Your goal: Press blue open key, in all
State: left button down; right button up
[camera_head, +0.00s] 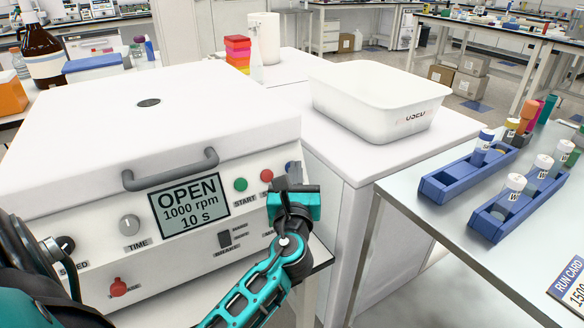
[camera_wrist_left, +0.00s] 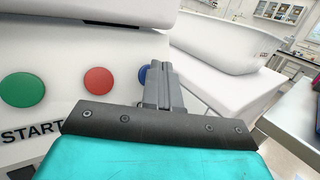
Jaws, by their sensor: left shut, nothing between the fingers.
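A white centrifuge-like machine (camera_head: 105,135) stands at the left with its lid down and a grey handle across the front. Its display (camera_head: 189,207) reads OPEN, 1000 rpm, 10 s. The blue key (camera_head: 289,167) is at the right end of the key row, partly hidden by my gripper. It also shows in the left wrist view (camera_wrist_left: 143,74), right beside the fingertips. My left gripper (camera_head: 296,178) is shut and empty, its fingers at the blue key; I cannot tell whether they touch it. It shows in the left wrist view (camera_wrist_left: 161,75). My right gripper is not in view.
A green START key (camera_head: 240,184) and a red key (camera_head: 267,176) sit left of the blue key. A white tub (camera_head: 375,100) stands on the counter to the right. Blue racks (camera_head: 465,174) with capped tubes stand on the right table.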

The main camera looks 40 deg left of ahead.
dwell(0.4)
pick_arm(q)
jog(key=shift+s+d+r+p, duration=0.3)
jog(key=shift+d+p, duration=0.15)
jog(key=shift+d, duration=0.15)
jog(key=shift+d+r, duration=0.1)
jog(key=d, duration=0.1)
jog(key=s+d+r+p, duration=0.1)
jog(key=d+r+p, duration=0.1)
jog(key=d, duration=0.1)
jog(key=shift+s, duration=0.35)
dwell(0.6)
